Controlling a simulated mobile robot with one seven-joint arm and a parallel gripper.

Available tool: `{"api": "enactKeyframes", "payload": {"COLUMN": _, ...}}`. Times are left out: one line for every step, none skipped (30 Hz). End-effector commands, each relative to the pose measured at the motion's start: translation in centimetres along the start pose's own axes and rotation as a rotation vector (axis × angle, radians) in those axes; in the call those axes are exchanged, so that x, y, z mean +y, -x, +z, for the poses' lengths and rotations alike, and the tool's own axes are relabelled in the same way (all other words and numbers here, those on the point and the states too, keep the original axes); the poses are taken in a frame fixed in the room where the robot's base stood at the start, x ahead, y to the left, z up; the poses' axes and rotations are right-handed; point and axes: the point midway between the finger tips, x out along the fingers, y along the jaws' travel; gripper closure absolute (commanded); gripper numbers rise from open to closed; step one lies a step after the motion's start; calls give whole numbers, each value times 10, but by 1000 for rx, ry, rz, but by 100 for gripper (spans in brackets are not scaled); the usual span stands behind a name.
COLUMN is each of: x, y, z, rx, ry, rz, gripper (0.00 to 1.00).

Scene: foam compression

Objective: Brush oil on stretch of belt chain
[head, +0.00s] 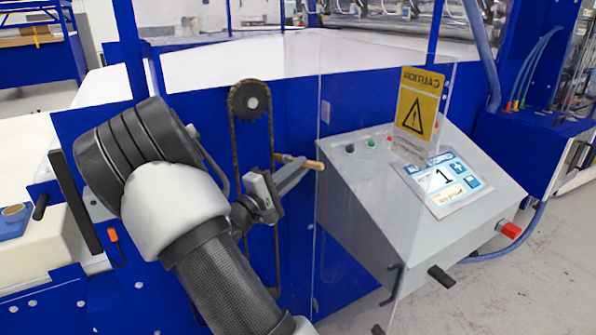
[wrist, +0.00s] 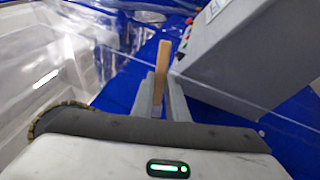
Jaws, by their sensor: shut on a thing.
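The belt chain (head: 236,150) is a dark loop running over a toothed sprocket (head: 250,101) at the top, against the blue machine panel. My gripper (head: 296,170) is in front of the chain's right run, with its fingers pointing right. It is shut on a brush with a wooden handle (head: 312,164). The brush's other end points left, close to the chain; I cannot tell whether it touches. In the wrist view the wooden handle (wrist: 162,62) stands up between the finger tips (wrist: 162,100). The bristles are not clear there.
A clear panel (head: 350,90) with a yellow caution sign (head: 416,108) stands right of the chain. A blue tray (head: 14,222) sits at far left. Bare floor lies at lower right.

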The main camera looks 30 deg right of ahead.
Motion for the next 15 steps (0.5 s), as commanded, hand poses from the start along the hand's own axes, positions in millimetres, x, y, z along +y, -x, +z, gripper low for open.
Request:
{"api": "enactKeyframes", "payload": {"x": 0, "y": 0, "z": -1, "rx": 0, "ry": 0, "rz": 0, "gripper": 100}}
{"api": "enactKeyframes", "payload": {"x": 0, "y": -1, "z": -2, "rx": 0, "ry": 0, "rz": 0, "gripper": 100}}
{"api": "enactKeyframes", "payload": {"x": 0, "y": -1, "z": -2, "rx": 0, "ry": 0, "rz": 0, "gripper": 100}}
{"api": "enactKeyframes", "payload": {"x": 0, "y": -1, "z": -3, "rx": 0, "ry": 0, "rz": 0, "gripper": 100}}
{"api": "enactKeyframes", "payload": {"x": 0, "y": -1, "z": -4, "rx": 0, "ry": 0, "rz": 0, "gripper": 100}}
{"api": "enactKeyframes", "payload": {"x": 0, "y": -2, "z": -4, "rx": 0, "ry": 0, "rz": 0, "gripper": 100}}
{"api": "enactKeyframes", "payload": {"x": 0, "y": -2, "z": -5, "rx": 0, "ry": 0, "rz": 0, "gripper": 100}}
{"api": "enactKeyframes", "payload": {"x": 0, "y": -2, "z": -6, "rx": 0, "ry": 0, "rz": 0, "gripper": 100}}
{"api": "enactKeyframes", "payload": {"x": 0, "y": -2, "z": -6, "rx": 0, "ry": 0, "rz": 0, "gripper": 100}}
{"api": "enactKeyframes", "payload": {"x": 0, "y": -2, "z": -7, "rx": 0, "ry": 0, "rz": 0, "gripper": 100}}
{"api": "enactKeyframes", "payload": {"x": 0, "y": -3, "z": -7, "rx": 0, "ry": 0, "rz": 0, "gripper": 100}}
{"api": "enactKeyframes", "payload": {"x": 0, "y": -3, "z": -8, "rx": 0, "ry": 0, "rz": 0, "gripper": 100}}
{"api": "enactKeyframes", "payload": {"x": 0, "y": -3, "z": -9, "rx": 0, "ry": 0, "rz": 0, "gripper": 100}}
{"api": "enactKeyframes", "payload": {"x": 0, "y": -3, "z": -9, "rx": 0, "ry": 0, "rz": 0, "gripper": 100}}
{"api": "enactKeyframes", "payload": {"x": 1, "y": -4, "z": -10, "rx": 0, "ry": 0, "rz": 0, "gripper": 100}}
